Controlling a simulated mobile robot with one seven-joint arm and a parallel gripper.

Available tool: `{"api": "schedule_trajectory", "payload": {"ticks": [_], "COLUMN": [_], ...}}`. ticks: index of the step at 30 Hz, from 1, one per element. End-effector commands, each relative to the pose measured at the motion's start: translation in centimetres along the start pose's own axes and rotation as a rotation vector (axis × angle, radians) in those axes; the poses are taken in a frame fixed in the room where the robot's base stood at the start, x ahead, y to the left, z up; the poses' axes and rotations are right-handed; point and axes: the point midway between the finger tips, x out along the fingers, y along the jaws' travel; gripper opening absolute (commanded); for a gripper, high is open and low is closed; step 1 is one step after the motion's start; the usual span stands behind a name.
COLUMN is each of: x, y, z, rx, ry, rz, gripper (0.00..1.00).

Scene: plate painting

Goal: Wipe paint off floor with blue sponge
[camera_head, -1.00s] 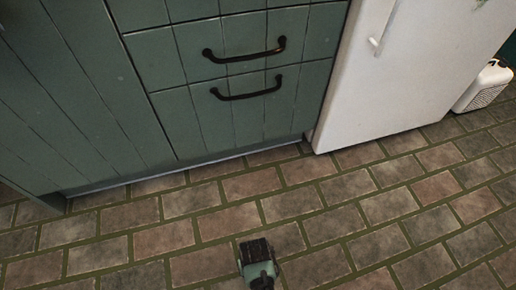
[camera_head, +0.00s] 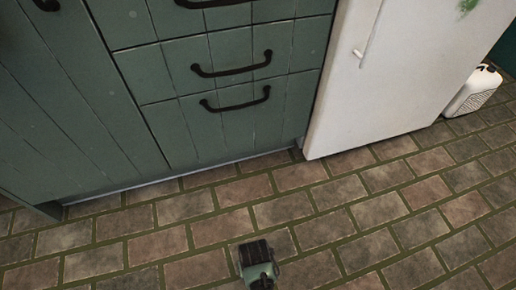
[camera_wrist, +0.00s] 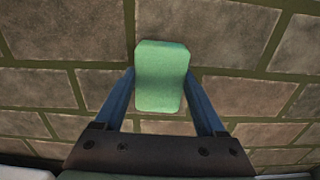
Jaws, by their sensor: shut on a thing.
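In the wrist view a green, rounded block that looks like a sponge (camera_wrist: 160,88) sits between the two blue fingers of my gripper (camera_wrist: 160,72). The fingers are shut on its sides. The brick-patterned floor (camera_wrist: 245,95) lies beyond it; I cannot tell whether the block touches it. In the head view the end of my arm shows at the bottom centre over the floor (camera_head: 380,210), and the block is not distinguishable there. I see no clear paint patch on the floor in either view. A green mark (camera_head: 468,5) shows on the white fridge door.
Green cabinets with drawers (camera_head: 225,95) stand at the left and back. A white fridge (camera_head: 355,90) stands right of them. A small white appliance (camera_head: 473,92) sits on the floor at the far right. The floor in front is clear.

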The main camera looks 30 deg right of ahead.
Motion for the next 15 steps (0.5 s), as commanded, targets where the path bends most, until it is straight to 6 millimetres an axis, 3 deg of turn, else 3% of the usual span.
{"api": "schedule_trajectory", "payload": {"ticks": [1,15], "x": [-0.9,-4.7], "y": [0.0,-0.3], "z": [-0.1,-0.1], "rx": [0.000,-0.002], "ry": [0.001,0.000], "rz": [0.000,-0.001], "gripper": [0.14,0.14]}}
